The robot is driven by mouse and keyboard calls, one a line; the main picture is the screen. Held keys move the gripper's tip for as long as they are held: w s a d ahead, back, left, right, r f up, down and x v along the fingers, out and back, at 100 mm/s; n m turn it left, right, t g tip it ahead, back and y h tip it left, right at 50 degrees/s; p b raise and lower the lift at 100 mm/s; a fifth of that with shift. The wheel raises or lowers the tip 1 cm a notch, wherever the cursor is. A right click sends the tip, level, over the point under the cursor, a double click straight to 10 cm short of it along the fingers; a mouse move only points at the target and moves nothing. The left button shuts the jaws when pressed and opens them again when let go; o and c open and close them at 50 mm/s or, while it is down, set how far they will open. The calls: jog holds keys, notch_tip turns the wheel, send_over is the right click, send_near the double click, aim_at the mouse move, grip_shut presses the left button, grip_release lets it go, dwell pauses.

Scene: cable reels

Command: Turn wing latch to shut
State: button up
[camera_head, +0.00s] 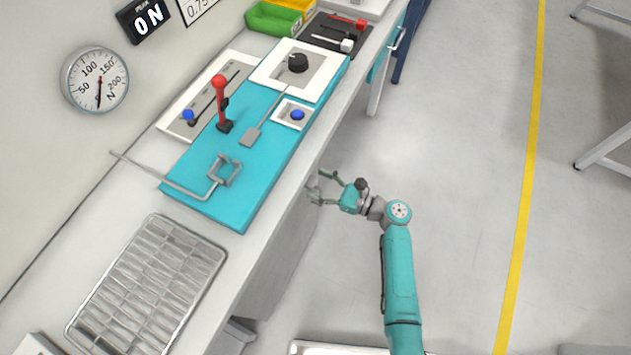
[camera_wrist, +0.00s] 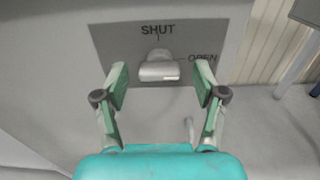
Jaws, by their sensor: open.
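The wing latch (camera_wrist: 158,69) is a pale grey knob with a wide wing on the grey front panel (camera_wrist: 106,42) in the wrist view. Its wing lies level, in line with the OPEN mark (camera_wrist: 202,58) on the right. The SHUT mark (camera_wrist: 158,30) is above it. My gripper (camera_wrist: 160,80) is open, with one green-padded finger on each side of the latch and visible gaps to it. In the head view my gripper (camera_head: 316,187) is beside the bench's front side. The latch does not show there.
The bench (camera_head: 262,225) carries a teal board (camera_head: 240,200) with a red-knobbed lever (camera_head: 220,100) and a bent grey crank handle (camera_head: 190,190). A wire rack (camera_head: 150,285) lies at the near end. The floor right of the bench is clear around my arm.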

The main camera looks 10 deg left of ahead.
jog(key=shift+w+a, duration=0.15)
jog(key=shift+a, duration=0.5)
jog(key=c, duration=1.1)
jog(key=shift+c, duration=0.2)
